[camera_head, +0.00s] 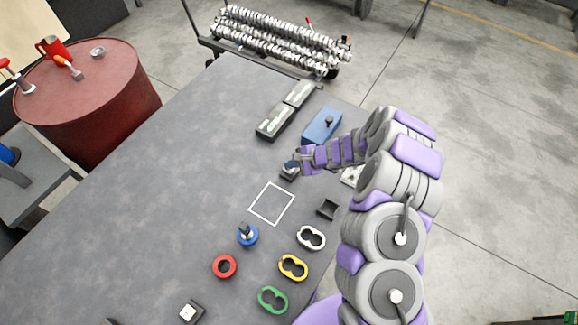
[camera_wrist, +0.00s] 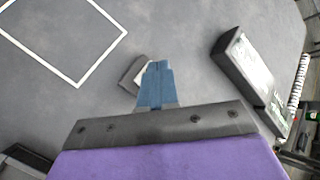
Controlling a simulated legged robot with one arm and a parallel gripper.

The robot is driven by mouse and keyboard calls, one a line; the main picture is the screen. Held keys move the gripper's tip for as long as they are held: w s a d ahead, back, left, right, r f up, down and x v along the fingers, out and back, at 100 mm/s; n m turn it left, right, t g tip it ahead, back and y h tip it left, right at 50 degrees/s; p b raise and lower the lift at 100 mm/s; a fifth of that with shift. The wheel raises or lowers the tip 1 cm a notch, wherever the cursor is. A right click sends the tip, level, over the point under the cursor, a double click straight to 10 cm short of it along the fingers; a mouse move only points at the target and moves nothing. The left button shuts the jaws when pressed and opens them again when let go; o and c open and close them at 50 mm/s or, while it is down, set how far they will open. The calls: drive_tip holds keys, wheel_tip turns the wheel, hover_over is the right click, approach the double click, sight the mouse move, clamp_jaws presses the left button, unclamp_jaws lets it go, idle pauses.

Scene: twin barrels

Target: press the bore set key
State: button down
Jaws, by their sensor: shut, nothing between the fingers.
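No label reading "bore set" is legible, so I cannot tell for certain which thing is the bore set key. A small grey block with a pale face (camera_wrist: 131,76) lies by my fingertips in the wrist view, partly hidden by them. The same block (camera_head: 288,174) shows under the gripper in the head view. My gripper (camera_head: 294,164) is shut and empty, its blue fingers (camera_wrist: 157,68) together and overlapping the block in view. I cannot tell whether they touch it. Another small dark block with a white top (camera_head: 189,312) sits at the table's near edge.
The grey table (camera_head: 150,200) carries a white square outline (camera_head: 271,203), a blue box (camera_head: 322,124) and long grey boxes (camera_head: 287,110). Red (camera_head: 224,267) and blue rings, white, yellow and green double rings (camera_head: 273,300) and a dark tray (camera_head: 327,208) lie nearer. A red barrel (camera_head: 90,85) stands left.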

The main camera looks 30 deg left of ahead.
drive_tip(key=shift+f+b, duration=0.4)
drive_tip(key=shift+f, duration=0.25)
drive_tip(key=shift+r, duration=0.85)
drive_tip(key=shift+s+d+r+p, duration=0.1)
drive_tip(key=shift+r+p, duration=1.2)
drive_tip(key=shift+r, duration=1.2)
drive_tip(key=shift+a, duration=0.2)
drive_tip(key=shift+d+r, duration=0.1)
drive_tip(key=shift+r, duration=0.1)
